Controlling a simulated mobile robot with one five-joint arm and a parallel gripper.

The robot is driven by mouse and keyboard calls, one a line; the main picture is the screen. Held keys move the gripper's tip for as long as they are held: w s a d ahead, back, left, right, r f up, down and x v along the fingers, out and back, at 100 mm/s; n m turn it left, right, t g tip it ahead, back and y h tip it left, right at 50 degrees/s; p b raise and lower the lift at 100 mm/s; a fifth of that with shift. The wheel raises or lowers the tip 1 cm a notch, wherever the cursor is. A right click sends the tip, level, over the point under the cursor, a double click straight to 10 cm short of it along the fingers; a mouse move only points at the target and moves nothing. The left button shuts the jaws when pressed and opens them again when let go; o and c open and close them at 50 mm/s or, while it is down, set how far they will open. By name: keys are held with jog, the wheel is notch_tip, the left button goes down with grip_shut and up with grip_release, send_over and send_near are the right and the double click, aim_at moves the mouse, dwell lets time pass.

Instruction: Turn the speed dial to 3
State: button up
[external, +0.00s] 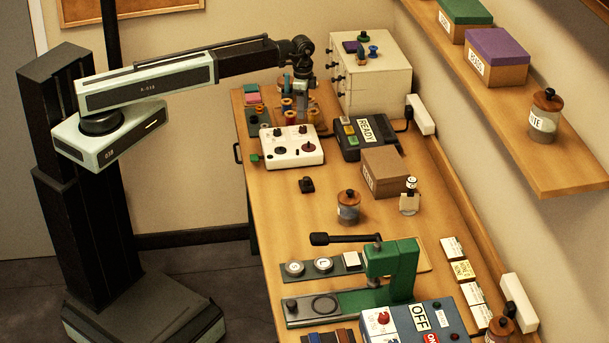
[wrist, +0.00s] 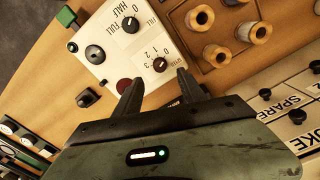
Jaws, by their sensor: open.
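The white control box (external: 293,157) sits on the table and carries several knobs. It also shows in the wrist view (wrist: 113,62). There the black speed dial (wrist: 159,65) has a scale numbered 0 to 3 beside it. I cannot tell which number its pointer marks. My gripper (wrist: 160,88) is open and empty, with its two dark fingers pointing toward the box and the speed dial between and beyond their tips. No contact with the dial is visible. In the external view my gripper (external: 302,100) hangs at the far edge of the box, partly hidden among the spools.
Another dial marked HALF and FULL (wrist: 130,25) and a dark red knob (wrist: 124,85) are near the speed dial. Wooden spools (wrist: 215,55) stand close beside the box. A white drawer cabinet (external: 370,75) and a READY unit (external: 364,142) stand to the right.

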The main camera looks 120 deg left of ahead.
aim_at(303, 127)
notch_tip(303, 127, down, 8)
jog(key=b, duration=0.7)
jog(key=shift+r, duration=0.35)
grip_shut()
